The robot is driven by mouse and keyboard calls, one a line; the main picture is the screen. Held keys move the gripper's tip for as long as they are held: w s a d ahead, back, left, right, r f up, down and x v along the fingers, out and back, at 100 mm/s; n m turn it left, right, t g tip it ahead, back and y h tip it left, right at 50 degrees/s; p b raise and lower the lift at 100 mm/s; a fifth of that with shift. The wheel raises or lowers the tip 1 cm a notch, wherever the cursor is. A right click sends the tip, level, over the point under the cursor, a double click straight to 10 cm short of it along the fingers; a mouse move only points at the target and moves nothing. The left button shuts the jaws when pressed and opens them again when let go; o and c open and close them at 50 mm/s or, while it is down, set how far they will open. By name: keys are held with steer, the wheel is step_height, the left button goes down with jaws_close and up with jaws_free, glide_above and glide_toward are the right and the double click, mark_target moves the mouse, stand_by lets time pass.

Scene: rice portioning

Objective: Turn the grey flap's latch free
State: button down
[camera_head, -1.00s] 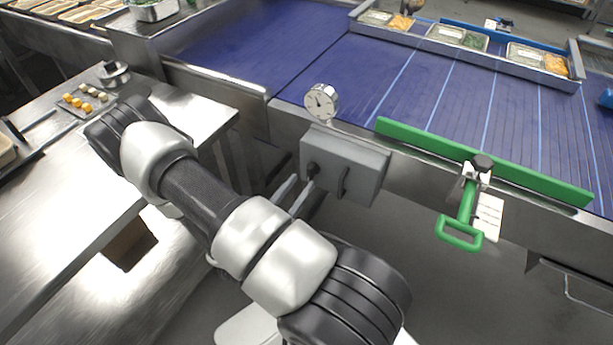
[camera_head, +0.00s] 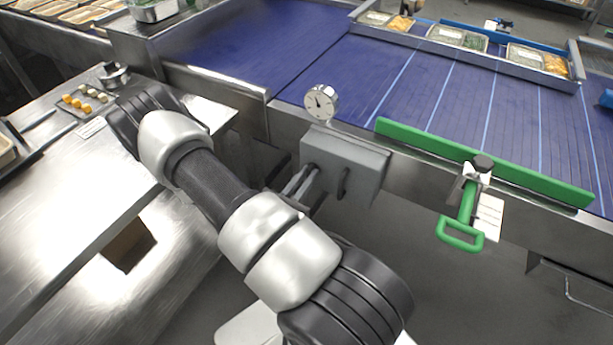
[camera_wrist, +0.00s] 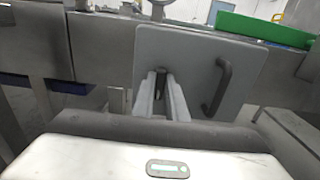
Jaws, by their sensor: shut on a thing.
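The grey flap (camera_head: 362,171) hangs on the front side of the conveyor, below a round dial gauge (camera_head: 322,101). In the wrist view, the flap (camera_wrist: 193,64) fills the upper middle, with its dark bar handle (camera_wrist: 218,88) on the right. My gripper (camera_head: 309,178) reaches the flap's left part, where the latch is. In the wrist view, my gripper (camera_wrist: 162,84) is shut on the small dark latch (camera_wrist: 161,76), which is mostly hidden between the fingers. The latch's exact angle is hard to tell.
A green rail (camera_head: 480,160) with a green handle (camera_head: 461,234) is mounted on the conveyor edge right of the flap. The blue belt (camera_head: 270,45) lies behind. A steel table (camera_head: 60,215) stands at the left. The floor below the flap is clear.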

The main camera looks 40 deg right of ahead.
steer(key=shift+n, duration=0.4)
steer(key=n+p, duration=0.1)
steer(key=n, duration=0.2)
steer(key=shift+w+a+n, duration=0.1)
steer(key=shift+n, duration=0.2)
steer(key=n+p, duration=0.2)
steer(key=n, duration=0.3)
steer(key=shift+w, duration=0.1)
steer(key=n+p, duration=0.1)
steer(key=n, duration=0.3)
steer(key=shift+f+n, duration=0.15)
steer(key=shift+n, duration=0.25)
steer(key=shift+f+n+p, duration=0.1)
steer(key=shift+n+p, duration=0.2)
steer(key=shift+n, duration=1.6)
steer(key=c, duration=1.8)
jaws_free()
steer(key=shift+o, duration=0.2)
